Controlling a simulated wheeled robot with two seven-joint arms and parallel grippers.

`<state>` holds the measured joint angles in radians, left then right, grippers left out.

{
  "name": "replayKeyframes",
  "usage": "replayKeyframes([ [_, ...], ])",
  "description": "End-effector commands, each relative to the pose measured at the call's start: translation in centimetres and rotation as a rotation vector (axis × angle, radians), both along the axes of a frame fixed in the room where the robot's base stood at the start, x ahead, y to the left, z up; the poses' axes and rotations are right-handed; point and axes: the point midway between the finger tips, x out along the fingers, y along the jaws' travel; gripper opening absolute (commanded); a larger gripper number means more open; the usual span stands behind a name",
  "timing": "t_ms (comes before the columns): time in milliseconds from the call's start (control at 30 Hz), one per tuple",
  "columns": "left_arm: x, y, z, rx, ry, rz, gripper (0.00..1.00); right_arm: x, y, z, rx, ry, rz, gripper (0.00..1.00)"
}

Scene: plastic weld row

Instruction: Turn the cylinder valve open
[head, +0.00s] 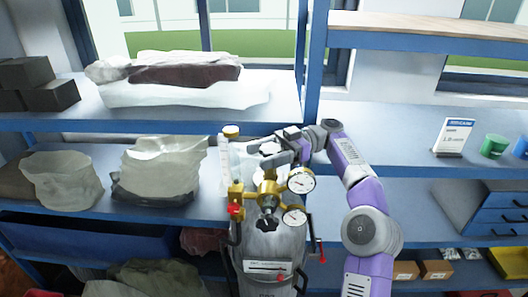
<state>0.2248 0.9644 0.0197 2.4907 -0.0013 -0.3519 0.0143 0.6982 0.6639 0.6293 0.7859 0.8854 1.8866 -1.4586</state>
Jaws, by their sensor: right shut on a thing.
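The grey gas cylinder (265,243) stands upright in front of the shelves, at the lower middle of the head view. A brass valve and regulator assembly (266,186) sits on its top, with two round white gauges (301,180) on the right side. A dark valve knob (268,148) shows above the brass body. My right gripper (272,152) reaches in from the right at the height of this knob and is shut on it; the fingertips partly cover it. How far the valve is turned cannot be told. My left gripper is out of view.
Blue shelves (175,126) stand behind, holding wrapped bundles (160,172) on the left. The middle right shelf is mostly clear.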

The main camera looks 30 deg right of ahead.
Motion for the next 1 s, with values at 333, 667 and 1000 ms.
replayKeyframes([
  [333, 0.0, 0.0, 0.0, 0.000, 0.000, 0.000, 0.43, 0.0, 0.0, 0.1, 0.002, -0.002, -0.002, 0.84],
  [667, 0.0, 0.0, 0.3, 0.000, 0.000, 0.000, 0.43, 0.0, -0.3, 0.1, 0.001, 0.000, -0.002, 0.84],
  [1000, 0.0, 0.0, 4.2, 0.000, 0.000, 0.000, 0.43, -0.1, -3.8, 0.6, 0.003, 0.000, -0.008, 0.84],
])
